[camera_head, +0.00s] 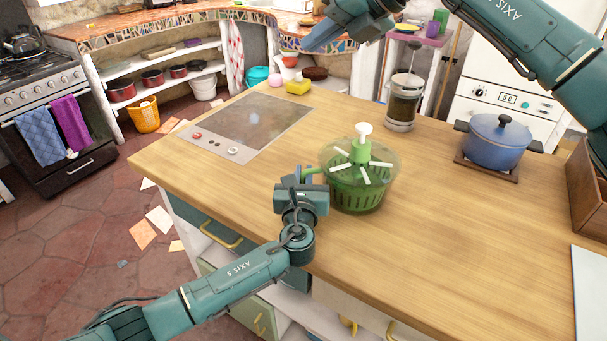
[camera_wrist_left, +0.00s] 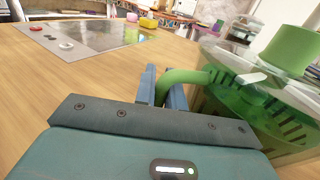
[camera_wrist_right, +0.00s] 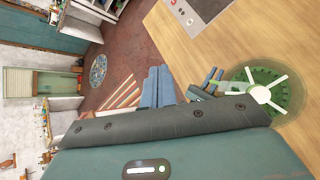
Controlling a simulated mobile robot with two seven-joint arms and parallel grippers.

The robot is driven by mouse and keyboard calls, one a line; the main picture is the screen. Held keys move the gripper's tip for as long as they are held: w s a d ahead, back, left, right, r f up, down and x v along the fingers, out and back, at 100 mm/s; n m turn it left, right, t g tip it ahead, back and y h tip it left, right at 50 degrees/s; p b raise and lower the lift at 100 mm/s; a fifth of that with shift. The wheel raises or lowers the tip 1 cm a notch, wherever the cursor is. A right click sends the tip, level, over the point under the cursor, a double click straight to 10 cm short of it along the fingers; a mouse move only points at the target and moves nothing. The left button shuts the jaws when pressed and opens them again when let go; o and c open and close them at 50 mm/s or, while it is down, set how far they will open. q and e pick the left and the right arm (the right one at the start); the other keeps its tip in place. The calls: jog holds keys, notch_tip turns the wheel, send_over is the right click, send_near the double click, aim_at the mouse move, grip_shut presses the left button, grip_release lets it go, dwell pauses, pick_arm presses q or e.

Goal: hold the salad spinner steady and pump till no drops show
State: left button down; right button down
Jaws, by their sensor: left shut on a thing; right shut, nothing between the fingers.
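The salad spinner (camera_head: 345,195) stands upright on the wooden counter, with a clear lid, a green basket and a white pump knob (camera_head: 364,130) on a green hub. It also shows in the left wrist view (camera_wrist_left: 290,125) and, from above, in the right wrist view (camera_wrist_right: 262,92). My left gripper (camera_head: 306,176) is shut on the spinner's green side handle (camera_wrist_left: 187,75). My right gripper (camera_head: 322,36) is shut and empty, high and beyond the spinner, apart from it. Its closed blue fingers show in the right wrist view (camera_wrist_right: 158,86). I cannot make out drops at this size.
A French press (camera_head: 403,103) stands behind the spinner. A blue pot (camera_head: 495,141) on a wooden board and a wooden crate (camera_head: 590,190) are at the right. A cooktop (camera_head: 250,122) lies left. The counter right of the spinner is clear.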

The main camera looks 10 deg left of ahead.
jog(key=w+a+r+m+t+y, duration=0.1)
jog(key=a+r+m+t+y, duration=0.1)
jog(key=r+y, duration=0.45)
jog(key=w+a+r+m+t+y, duration=0.1)
jog(key=a+r+m+y, duration=0.15)
jog(key=r, duration=0.65)
jog(key=w+d+r+m+t+h, duration=0.2)
jog(key=w+d+m+t+h, duration=0.4)
jog(key=m, duration=0.5)
jog(key=w+d+r+m+t+h, duration=0.3)
jog(key=w+d+m+t, duration=0.15)
jog(key=m+t, duration=0.5)
jog(key=m+g+h, duration=0.7)
jog(key=m+g, duration=0.4)
jog(key=g, duration=0.7)
send_over(366, 126)
notch_tip(366, 126, down, 28)
jog(key=shift+f, duration=2.8)
